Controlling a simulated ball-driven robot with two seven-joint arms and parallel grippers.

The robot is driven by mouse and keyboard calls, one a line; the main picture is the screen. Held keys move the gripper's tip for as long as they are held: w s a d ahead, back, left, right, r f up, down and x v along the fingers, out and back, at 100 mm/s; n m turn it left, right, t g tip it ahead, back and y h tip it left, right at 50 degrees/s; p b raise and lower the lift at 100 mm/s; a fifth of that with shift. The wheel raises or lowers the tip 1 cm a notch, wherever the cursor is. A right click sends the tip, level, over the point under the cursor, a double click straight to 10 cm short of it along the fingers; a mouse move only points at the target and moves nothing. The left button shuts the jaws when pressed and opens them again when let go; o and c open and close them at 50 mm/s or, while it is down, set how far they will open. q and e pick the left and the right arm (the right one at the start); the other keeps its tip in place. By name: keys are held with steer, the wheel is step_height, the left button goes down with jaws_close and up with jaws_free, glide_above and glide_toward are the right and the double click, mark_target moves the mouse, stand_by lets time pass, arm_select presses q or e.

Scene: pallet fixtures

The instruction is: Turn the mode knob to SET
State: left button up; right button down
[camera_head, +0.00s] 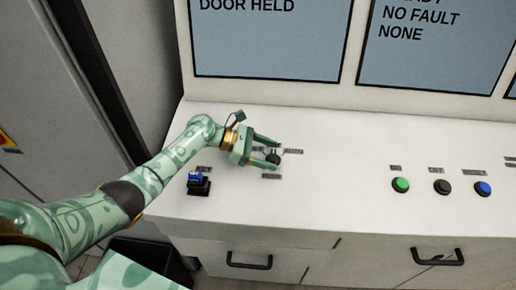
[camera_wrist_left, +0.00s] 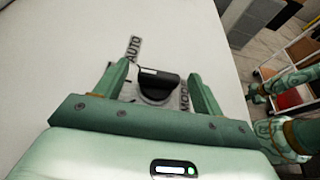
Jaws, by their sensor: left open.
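The mode knob (camera_head: 273,156) is a small dark knob on the white console top, with small labels around it. In the left wrist view the black knob (camera_wrist_left: 160,88) has a pale mark on its upper edge. The AUTO label (camera_wrist_left: 134,49) is above it and the MODE label (camera_wrist_left: 184,97) to its right. My left gripper (camera_head: 277,151) is open at the knob, one finger on each side. The left wrist view shows gaps between the fingers (camera_wrist_left: 161,78) and the knob. I cannot read a SET label.
A blue-topped key switch (camera_head: 198,182) stands left of the knob. Green (camera_head: 401,185), black (camera_head: 442,187) and blue (camera_head: 483,188) buttons are at right. Screens (camera_head: 266,40) stand behind. Green arm parts (camera_wrist_left: 285,88) at the wrist view's right seem mine; their gripper is unclear.

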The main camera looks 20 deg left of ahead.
arm_select(q)
steer(key=b+v, duration=0.1)
steer(key=v, duration=1.5)
steer(key=shift+a+f, duration=0.15)
steer(key=shift+a, duration=0.05)
steer(key=shift+s+d+f, duration=0.1)
